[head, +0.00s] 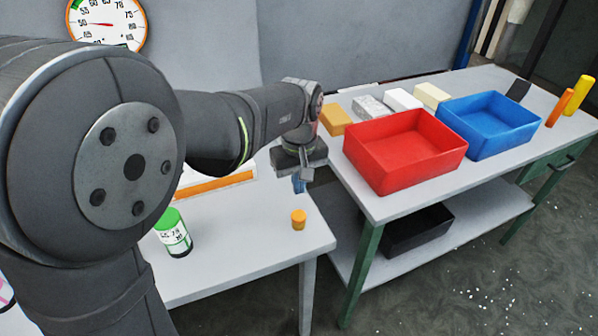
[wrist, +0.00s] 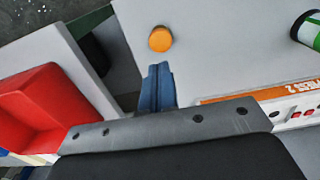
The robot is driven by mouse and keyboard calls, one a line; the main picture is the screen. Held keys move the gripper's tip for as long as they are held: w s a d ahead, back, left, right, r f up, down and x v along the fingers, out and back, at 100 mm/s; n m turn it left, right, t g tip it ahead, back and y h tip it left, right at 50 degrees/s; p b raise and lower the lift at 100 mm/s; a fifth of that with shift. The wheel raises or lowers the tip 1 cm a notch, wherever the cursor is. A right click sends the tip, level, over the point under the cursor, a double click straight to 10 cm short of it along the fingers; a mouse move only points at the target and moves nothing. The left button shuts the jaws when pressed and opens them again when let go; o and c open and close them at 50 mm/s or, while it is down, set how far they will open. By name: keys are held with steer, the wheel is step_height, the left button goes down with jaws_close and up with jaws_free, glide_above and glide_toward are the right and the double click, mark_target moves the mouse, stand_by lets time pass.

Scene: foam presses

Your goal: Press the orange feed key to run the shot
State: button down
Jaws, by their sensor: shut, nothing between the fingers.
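A short orange round piece (head: 298,219), which looks like the orange feed key, stands on the white table (head: 245,245) near its right corner. It also shows in the wrist view (wrist: 160,39), just beyond my fingertips. My gripper (head: 299,188) has blue fingers, shut together with nothing between them. It points down above the table, behind the orange piece in the head view and apart from it. In the wrist view the shut fingers (wrist: 158,70) end a short gap from the orange piece.
A white panel with an orange stripe (wrist: 240,95) and red buttons lies beside my gripper. A green-lidded canister (head: 173,233) stands left. On the right bench are a red bin (head: 405,165), a blue bin (head: 492,135), several blocks and cylinders. A gauge (head: 107,22) hangs behind.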

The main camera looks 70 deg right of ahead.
mark_target(299, 215)
step_height(299, 215, down, 8)
steer(key=shift+f, duration=0.1)
stand_by(0.4)
